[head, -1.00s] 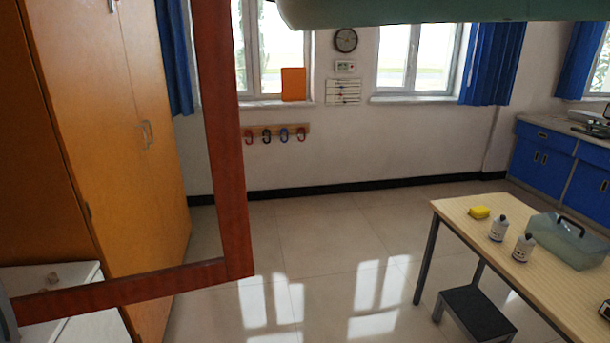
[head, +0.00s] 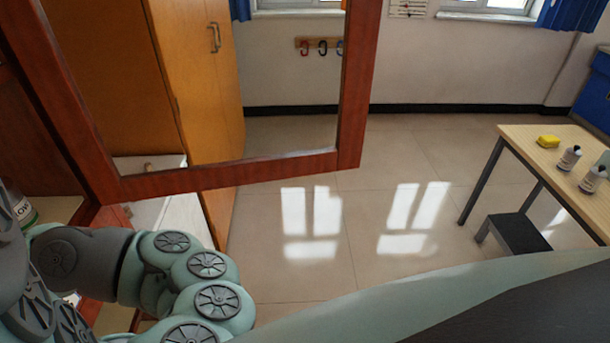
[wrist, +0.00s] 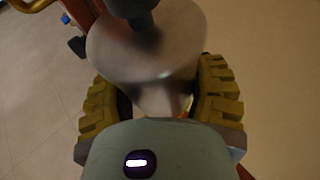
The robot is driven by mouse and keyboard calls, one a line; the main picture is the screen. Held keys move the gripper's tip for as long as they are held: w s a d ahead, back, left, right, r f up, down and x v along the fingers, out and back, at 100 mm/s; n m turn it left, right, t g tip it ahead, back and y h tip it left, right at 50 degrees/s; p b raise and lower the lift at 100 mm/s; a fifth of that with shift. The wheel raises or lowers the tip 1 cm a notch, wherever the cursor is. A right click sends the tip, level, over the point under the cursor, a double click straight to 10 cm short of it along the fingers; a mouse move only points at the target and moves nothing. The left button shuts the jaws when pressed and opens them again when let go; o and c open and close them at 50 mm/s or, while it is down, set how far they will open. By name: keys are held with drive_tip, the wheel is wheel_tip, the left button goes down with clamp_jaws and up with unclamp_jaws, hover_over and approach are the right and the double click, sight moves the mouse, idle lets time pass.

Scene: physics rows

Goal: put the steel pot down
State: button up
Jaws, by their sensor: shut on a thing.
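In the wrist view my gripper (wrist: 160,80) has its ridged yellow fingers on either side of the steel pot (wrist: 180,40). It is shut on the pot. The pot shows as a shiny, rounded grey body with a dark knob or handle at the top of the picture. Its lower part and the exact contact are partly hidden by the fingers and the green gripper housing. In the head view neither the pot nor my gripper shows; my arm fills the lower left.
A red-framed glass door (head: 225,177) stands open across the left. Behind it are a wooden cabinet (head: 215,90) and a white surface (head: 170,215). A bottle (head: 22,210) stands at the far left. A table (head: 560,170) and dark stool (head: 515,232) stand right. The middle floor is clear.

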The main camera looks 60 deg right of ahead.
drive_tip(key=w+a+p, duration=0.1)
drive_tip(key=w+a, duration=0.3)
drive_tip(key=w, duration=0.1)
drive_tip(key=w+a+p, duration=0.1)
drive_tip(key=w+a, duration=0.1)
drive_tip(key=shift+w+a+f+p, duration=0.15)
drive_tip(key=shift+w+f+p, duration=0.1)
drive_tip(key=shift+p, duration=0.05)
drive_tip(key=shift+w+a+f, duration=0.15)
drive_tip(key=shift+w+a, duration=0.25)
drive_tip(key=shift+w, duration=0.05)
wheel_tip(320, 180, down, 3)
drive_tip(key=shift+p, duration=0.75)
drive_tip(key=shift+f, duration=0.3)
drive_tip(key=shift+f+b, duration=0.2)
drive_tip(key=shift+b, duration=0.1)
drive_tip(key=o, duration=1.3)
drive_tip(key=shift+d, duration=0.1)
